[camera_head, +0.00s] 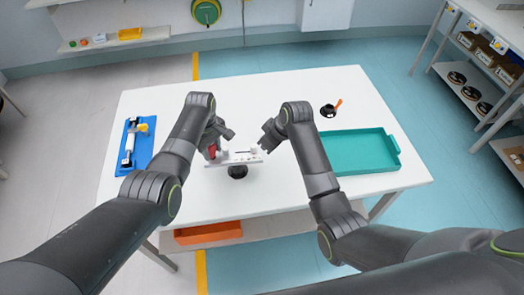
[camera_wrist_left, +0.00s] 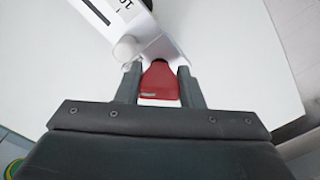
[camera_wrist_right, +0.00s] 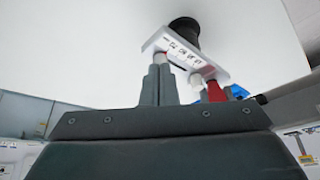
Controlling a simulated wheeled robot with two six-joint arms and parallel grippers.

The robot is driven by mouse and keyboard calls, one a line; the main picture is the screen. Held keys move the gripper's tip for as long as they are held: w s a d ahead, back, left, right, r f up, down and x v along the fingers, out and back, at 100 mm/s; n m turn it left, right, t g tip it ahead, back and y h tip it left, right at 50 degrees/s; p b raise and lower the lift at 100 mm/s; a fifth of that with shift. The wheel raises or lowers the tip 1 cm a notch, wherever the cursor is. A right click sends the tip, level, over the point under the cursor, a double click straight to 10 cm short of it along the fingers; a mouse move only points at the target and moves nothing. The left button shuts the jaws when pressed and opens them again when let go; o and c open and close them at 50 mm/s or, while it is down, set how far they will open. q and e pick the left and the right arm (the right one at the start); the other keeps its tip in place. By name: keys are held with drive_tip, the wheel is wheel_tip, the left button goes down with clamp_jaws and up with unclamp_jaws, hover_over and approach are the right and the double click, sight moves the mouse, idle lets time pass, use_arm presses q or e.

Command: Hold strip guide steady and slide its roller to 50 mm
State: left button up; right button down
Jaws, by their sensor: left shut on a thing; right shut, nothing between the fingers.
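The strip guide (camera_head: 241,158) is a white plate with a printed scale on a round black base (camera_head: 238,171), near the table's middle. A red grip (camera_head: 212,152) is at its left end. My left gripper (camera_wrist_left: 160,82) is shut on this red grip (camera_wrist_left: 160,79). A white post (camera_wrist_left: 126,48) stands beside it. The pale roller (camera_head: 253,150) is toward the right end of the plate. My right gripper (camera_wrist_right: 160,68) is shut and empty, close to the roller; whether they touch cannot be told. The scale (camera_wrist_right: 184,50) is too small to read surely.
A blue tray (camera_head: 143,158) with a roller device lies at the table's left. A teal tray (camera_head: 388,168) is at the right, with a small black cup (camera_head: 328,110) holding something orange behind it. An orange bin (camera_head: 208,233) is below the front edge. The table's back middle is clear.

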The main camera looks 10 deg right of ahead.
drive_tip(key=s+d+r+m+t+y, duration=0.15)
drive_tip(key=s+m, duration=0.25)
drive_tip(key=m, duration=0.6)
drive_tip(key=s+d+r+m+t, duration=0.1)
drive_tip(key=s+d+m+t, duration=0.3)
drive_tip(key=m, duration=0.6)
drive_tip(key=g, duration=0.1)
approach(256, 151)
drive_tip(key=f, duration=0.4)
drive_tip(key=shift+w+a, duration=0.15)
drive_tip(key=shift+w, duration=0.15)
drive_tip(key=shift+w+a, duration=0.3)
drive_tip(key=shift+w, duration=0.2)
drive_tip(key=shift+w+a, duration=0.3)
drive_tip(key=shift+w, duration=0.2)
drive_tip(key=shift+w+a, duration=0.4)
drive_tip(key=shift+w, duration=0.2)
drive_tip(key=shift+a, duration=1.05)
drive_tip(key=shift+d, duration=0.1)
